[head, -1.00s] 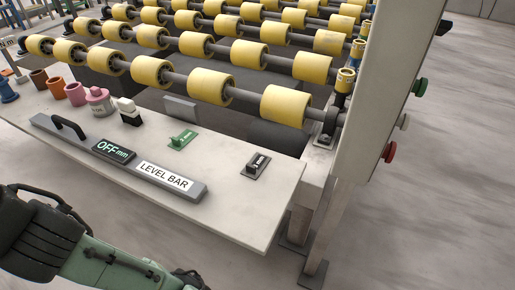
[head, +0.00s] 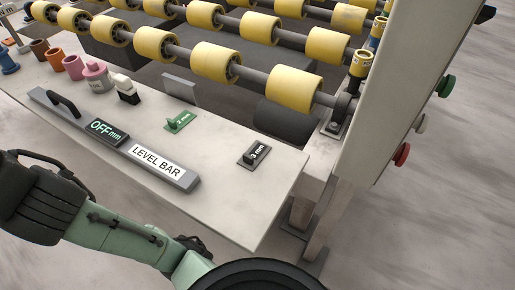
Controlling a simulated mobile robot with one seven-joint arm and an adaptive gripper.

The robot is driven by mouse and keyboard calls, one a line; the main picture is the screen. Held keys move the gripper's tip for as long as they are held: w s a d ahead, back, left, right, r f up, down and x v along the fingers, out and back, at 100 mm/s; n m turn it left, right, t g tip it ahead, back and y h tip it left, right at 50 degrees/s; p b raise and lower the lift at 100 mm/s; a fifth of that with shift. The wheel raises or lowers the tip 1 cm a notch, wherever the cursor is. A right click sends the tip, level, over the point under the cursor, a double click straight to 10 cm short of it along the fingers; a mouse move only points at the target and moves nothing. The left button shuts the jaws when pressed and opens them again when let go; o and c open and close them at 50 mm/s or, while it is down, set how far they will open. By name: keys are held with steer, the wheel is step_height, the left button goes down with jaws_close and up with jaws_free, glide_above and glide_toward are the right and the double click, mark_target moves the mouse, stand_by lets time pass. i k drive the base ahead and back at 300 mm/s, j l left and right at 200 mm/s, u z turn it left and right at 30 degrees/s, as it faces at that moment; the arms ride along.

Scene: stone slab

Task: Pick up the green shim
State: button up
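The green shim (head: 180,121) lies on the pale stone slab (head: 225,190), behind the right part of the level bar. It is a small flat plate with a raised tab and white lettering. A black shim (head: 254,155) marked "3 mm" lies to its right, apart from it. My arm reaches in from the lower left, in front of the slab's front edge. My gripper is not in view, so I cannot see whether it is open or shut.
The grey level bar (head: 188,180) with a display and black handle lies along the front. A black-and-white block (head: 127,92), a pink container (head: 96,76) and several coloured cups stand at left. A small grey upright plate (head: 181,90) stands behind the green shim. Yellow rollers (head: 215,62) run behind; a post (head: 410,90) rises at right.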

mark_target(174, 126)
steer(key=k+j+z, duration=0.1)
steer(key=j+z, duration=0.15)
steer(key=j, duration=0.2)
steer(key=k+j+z, duration=0.2)
steer(key=j, duration=0.25)
steer(key=k+j+z, duration=0.1)
steer(key=j+z, duration=0.15)
steer(key=j, duration=0.15)
steer(key=k+j+z, duration=0.25)
steer(key=j, duration=0.15)
